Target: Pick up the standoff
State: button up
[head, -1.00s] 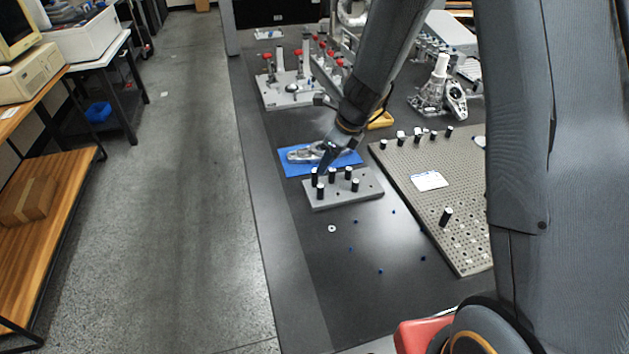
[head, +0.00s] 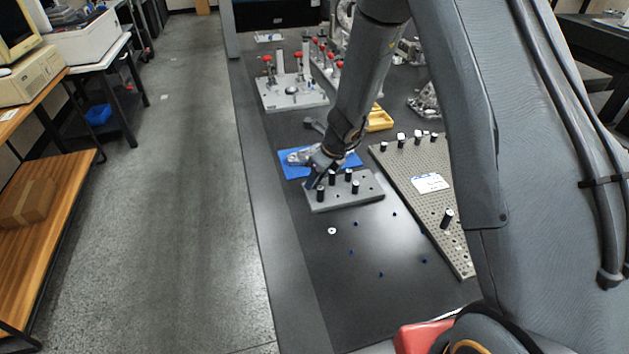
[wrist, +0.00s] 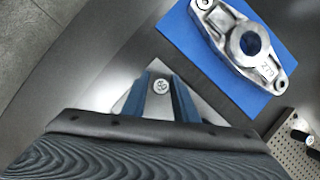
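Several black standoffs with light tops, such as one near the front (head: 320,193), stand upright on a grey plate (head: 372,192) in the head view. My gripper (head: 309,185) is low at the plate's back left corner and hides the standoff there. In the wrist view my gripper's two blue fingers (wrist: 160,95) are apart. The round light top of a standoff (wrist: 160,86) shows between them, with a narrow gap at the sides. I cannot tell whether either finger touches it.
A metal casting (wrist: 245,45) lies on a blue mat (wrist: 180,32) just behind the plate. A perforated board (head: 452,188) with more standoffs is to the right. A white washer (head: 332,231) and small blue pieces lie in front. A fixture with red knobs (head: 290,93) stands farther back.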

grip_shut()
jog(key=shift+r, duration=0.15)
